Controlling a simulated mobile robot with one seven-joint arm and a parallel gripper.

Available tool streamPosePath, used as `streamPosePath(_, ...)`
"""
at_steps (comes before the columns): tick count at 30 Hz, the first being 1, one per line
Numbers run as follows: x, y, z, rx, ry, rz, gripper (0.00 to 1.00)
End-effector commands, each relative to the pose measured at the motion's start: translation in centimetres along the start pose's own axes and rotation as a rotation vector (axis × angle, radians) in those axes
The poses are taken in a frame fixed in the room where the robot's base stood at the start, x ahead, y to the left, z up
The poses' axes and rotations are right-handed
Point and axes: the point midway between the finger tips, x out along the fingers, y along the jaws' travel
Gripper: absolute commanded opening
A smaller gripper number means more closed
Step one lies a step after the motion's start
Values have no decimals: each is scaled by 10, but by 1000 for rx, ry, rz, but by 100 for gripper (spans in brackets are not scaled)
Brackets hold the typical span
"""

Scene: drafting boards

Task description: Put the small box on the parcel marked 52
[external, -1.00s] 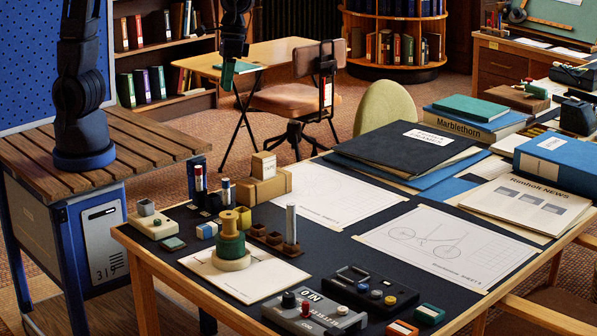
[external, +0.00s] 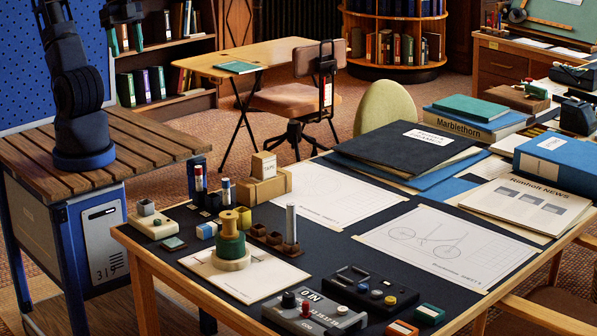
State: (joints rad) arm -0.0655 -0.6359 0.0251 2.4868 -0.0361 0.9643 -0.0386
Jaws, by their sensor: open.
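A small tan box (external: 264,165) with a pale label stands upright on top of a larger brown parcel (external: 270,190) at the back left of the drafting table. Their markings are too small to read, so I cannot make out a 52. My gripper (external: 125,40) is at the top left, in front of the bookshelf, well away from the box. Its two teal fingers are apart with nothing between them.
A green spool (external: 231,243) on a pale base, small ink bottles, a wooden holder with an upright metal tube (external: 291,224) and a grey control box (external: 315,312) crowd the table's left and front. Drawing sheets (external: 436,240) lie flat farther right.

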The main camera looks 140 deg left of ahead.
Motion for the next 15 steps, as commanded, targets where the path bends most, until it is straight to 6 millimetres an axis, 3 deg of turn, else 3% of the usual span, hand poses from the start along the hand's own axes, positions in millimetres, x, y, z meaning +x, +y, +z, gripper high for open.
streamPosePath(6, -11, 13, 27, 118, 60, -7, 62)
streamPosePath(15, -12, 15, 33, 146, 73, -10, 62)
